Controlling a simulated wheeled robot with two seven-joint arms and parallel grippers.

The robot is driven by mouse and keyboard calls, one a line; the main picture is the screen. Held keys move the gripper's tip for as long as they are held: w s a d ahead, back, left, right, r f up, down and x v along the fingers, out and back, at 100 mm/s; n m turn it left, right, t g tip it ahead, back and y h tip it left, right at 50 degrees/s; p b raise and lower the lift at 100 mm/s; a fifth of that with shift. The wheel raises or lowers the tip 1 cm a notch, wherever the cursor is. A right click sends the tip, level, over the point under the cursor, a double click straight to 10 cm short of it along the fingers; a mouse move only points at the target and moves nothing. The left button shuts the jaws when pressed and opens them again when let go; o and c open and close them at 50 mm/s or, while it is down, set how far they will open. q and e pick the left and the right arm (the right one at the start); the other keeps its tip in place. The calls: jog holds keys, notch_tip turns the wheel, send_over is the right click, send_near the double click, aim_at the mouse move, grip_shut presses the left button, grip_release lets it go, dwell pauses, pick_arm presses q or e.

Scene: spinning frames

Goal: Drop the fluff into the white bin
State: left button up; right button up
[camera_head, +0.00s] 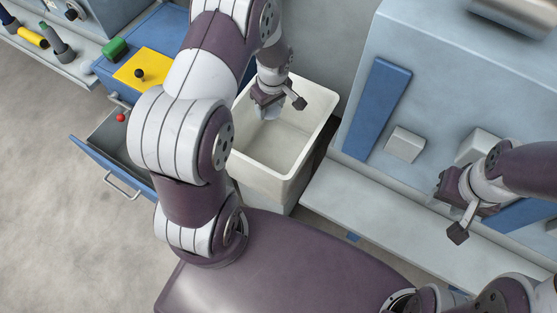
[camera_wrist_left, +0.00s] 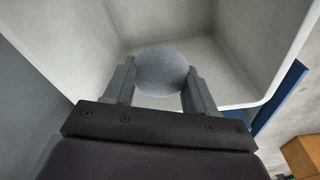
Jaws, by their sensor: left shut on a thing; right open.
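The fluff (camera_wrist_left: 161,72) is a grey, fuzzy, rounded lump. In the left wrist view it sits between the two fingers of my left gripper (camera_wrist_left: 160,92), which is shut on it. The white bin (camera_head: 270,153) stands open in the middle of the head view. My left gripper (camera_head: 268,112) is over the bin's mouth, pointing down. The bin's inner walls also show behind the fluff in the left wrist view (camera_wrist_left: 228,65). My right gripper (camera_head: 456,215) is open and empty at the right, in front of the grey machine.
A blue-grey machine (camera_head: 430,80) with a pale ledge (camera_head: 385,225) stands right of the bin. Left of it are a blue cabinet with an open drawer (camera_head: 120,165), a yellow panel (camera_head: 143,66) and a green block (camera_head: 115,48). Bobbins (camera_head: 57,42) lie on a shelf at upper left.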

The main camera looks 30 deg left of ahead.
pick_arm(q)
jog(key=shift+f, duration=0.25)
jog(key=o, duration=1.1)
notch_tip(320, 180, up, 13)
jog(key=d+p, duration=0.1)
jog(key=p, duration=0.2)
jog(key=shift+s+d+f, duration=0.2)
jog(key=shift+s, duration=0.15)
